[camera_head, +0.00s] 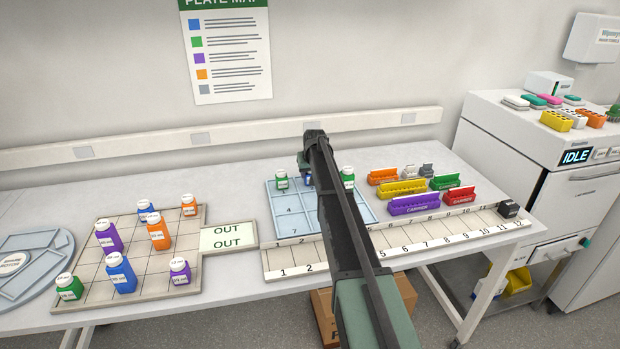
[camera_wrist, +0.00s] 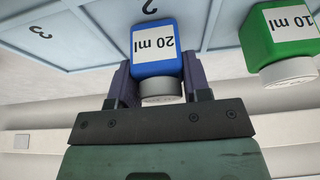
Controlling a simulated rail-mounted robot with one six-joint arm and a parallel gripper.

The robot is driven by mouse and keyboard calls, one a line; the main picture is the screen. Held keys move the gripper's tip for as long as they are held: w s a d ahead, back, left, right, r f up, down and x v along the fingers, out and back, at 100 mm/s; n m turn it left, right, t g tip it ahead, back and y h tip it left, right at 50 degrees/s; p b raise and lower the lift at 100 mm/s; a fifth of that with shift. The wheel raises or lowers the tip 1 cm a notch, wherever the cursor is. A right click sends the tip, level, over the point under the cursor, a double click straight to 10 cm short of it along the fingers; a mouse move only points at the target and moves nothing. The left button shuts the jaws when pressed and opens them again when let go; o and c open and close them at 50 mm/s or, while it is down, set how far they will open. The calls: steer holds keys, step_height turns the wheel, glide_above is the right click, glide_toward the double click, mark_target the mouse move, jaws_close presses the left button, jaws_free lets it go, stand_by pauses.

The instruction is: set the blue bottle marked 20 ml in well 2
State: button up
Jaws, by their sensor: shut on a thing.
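The blue bottle marked 20 ml (camera_wrist: 153,42) is between the two fingers of my gripper (camera_wrist: 156,78), which is shut on it below its white cap. The bottle is at the well marked 2 (camera_wrist: 118,22) of the light blue tray (camera_head: 372,217); whether its base touches the well floor cannot be told. In the head view the blue bottle (camera_head: 308,181) is mostly hidden behind my arm, and my gripper (camera_head: 309,169) is partly hidden there too.
A green bottle marked 10 ml (camera_wrist: 282,40) stands close beside the held bottle. Coloured carriers (camera_head: 413,205) lie right of the tray. A gridded board (camera_head: 90,285) with several bottles is at left.

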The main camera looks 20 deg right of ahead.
steer(key=shift+f, duration=0.25)
steer(key=o, duration=0.9)
steer(key=shift+r, duration=0.1)
steer(key=d+p+v, duration=0.1)
steer(key=p+v, duration=1)
steer(key=v, duration=0.2)
steer(key=s+a+g, duration=0.1)
steer(key=s+a, duration=0.7)
steer(key=s, duration=0.5)
steer(key=s+a+f+n+g, duration=0.1)
steer(key=s+a+g, duration=0.1)
steer(key=s+a, duration=0.7)
steer(key=s+a+n+g, duration=0.1)
steer(key=s+a, duration=0.8)
steer(key=s, duration=0.8)
steer(key=shift+s+f+g+y, duration=0.2)
steer(key=shift+f+g+y, duration=0.1)
steer(key=shift+f+y, duration=0.1)
